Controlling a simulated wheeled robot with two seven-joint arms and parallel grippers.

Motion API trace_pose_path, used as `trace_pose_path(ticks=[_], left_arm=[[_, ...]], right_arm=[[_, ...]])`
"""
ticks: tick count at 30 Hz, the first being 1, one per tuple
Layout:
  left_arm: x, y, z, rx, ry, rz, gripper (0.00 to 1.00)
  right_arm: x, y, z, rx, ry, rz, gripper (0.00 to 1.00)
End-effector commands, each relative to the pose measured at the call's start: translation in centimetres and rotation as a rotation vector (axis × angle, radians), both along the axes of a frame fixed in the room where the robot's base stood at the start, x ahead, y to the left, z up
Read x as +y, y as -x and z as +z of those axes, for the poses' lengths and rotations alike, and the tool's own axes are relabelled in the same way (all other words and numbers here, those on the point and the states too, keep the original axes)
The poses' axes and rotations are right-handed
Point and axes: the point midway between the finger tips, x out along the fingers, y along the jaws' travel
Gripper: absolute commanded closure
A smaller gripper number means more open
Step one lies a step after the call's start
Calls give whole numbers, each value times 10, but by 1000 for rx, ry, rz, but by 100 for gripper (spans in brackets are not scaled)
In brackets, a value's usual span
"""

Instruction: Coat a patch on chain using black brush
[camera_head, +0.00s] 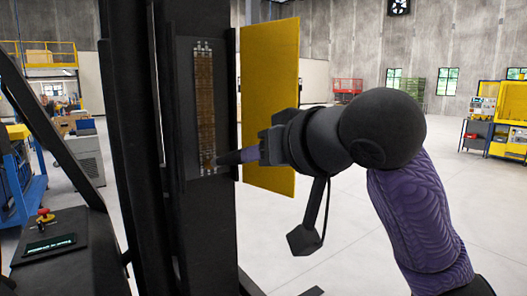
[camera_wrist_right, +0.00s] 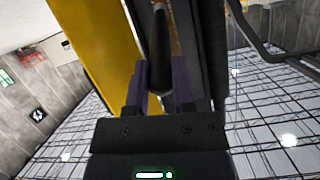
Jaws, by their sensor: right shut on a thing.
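The chain (camera_head: 205,100) is a rusty brown strip with pale metal ends, running upright on a black mast panel in the head view. My right gripper (camera_head: 263,147) is right of the chain's lower end and shut on the black brush (camera_head: 232,158). The brush points left, its tip at the lower end of the chain; I cannot tell whether it touches. In the right wrist view the brush (camera_wrist_right: 160,40) sticks out between the purple fingers of the gripper (camera_wrist_right: 160,85), and its tip is hard to make out. My left gripper is not in view.
A yellow panel (camera_head: 270,75) stands just right of the mast, behind my right gripper. A dark console (camera_head: 60,235) with a red button is at the lower left. Yellow equipment (camera_head: 510,105) stands far right. The pale floor (camera_head: 380,240) between is open.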

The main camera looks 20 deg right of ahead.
Motion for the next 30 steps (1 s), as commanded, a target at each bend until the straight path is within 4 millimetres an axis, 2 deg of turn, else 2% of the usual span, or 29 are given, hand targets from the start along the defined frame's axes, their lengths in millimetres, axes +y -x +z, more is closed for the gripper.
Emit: trace_pose_path(ticks=[12,16,23,30], left_arm=[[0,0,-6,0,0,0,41],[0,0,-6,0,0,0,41],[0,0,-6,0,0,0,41],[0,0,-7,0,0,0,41]], right_arm=[[-18,49,0,-2,0,0,100],[-20,56,0,0,0,0,100],[-21,57,0,0,0,0,100],[-29,80,1,-3,0,1,100]])
